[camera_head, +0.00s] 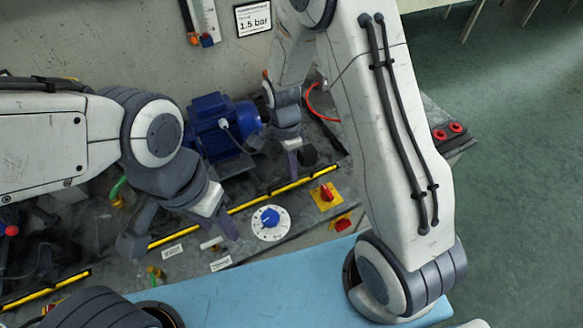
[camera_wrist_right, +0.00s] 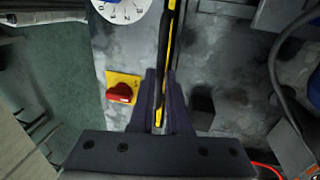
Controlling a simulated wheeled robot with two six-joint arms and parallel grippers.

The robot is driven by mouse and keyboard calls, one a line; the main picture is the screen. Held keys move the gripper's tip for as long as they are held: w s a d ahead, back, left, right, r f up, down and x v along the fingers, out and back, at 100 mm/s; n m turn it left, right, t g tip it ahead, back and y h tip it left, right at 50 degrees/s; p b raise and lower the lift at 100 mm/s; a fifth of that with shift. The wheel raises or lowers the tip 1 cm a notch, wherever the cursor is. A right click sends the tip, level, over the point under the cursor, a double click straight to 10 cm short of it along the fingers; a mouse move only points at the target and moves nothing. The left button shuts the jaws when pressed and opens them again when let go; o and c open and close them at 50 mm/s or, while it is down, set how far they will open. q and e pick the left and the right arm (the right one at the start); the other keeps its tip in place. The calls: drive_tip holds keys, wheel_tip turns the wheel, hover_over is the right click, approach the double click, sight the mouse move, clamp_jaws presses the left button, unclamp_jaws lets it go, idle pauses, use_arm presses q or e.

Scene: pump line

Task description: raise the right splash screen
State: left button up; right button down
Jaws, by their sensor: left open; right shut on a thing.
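The right splash screen (camera_head: 245,206) shows in the head view as a long yellow strip with black parts, running slantwise along the front of the bench. In the right wrist view the strip (camera_wrist_right: 171,30) runs up from between my fingers. My right gripper (camera_wrist_right: 158,112) is shut on this strip. No pane is clearly visible.
A blue motor (camera_head: 215,125) stands behind the strip. A blue dial (camera_head: 270,219), a red switch (camera_head: 326,195) and another red switch (camera_head: 342,224) sit in front. Another yellow strip (camera_head: 45,291) lies at the left. A light blue surface (camera_head: 250,290) is nearest me.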

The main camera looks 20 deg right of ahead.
drive_tip(key=shift+r, duration=0.1)
wheel_tip(320, 180, up, 26)
drive_tip(key=p, duration=1.9)
drive_tip(key=shift+r+p, duration=0.15)
drive_tip(key=shift+p, duration=0.25)
drive_tip(key=c, duration=0.9)
unclamp_jaws()
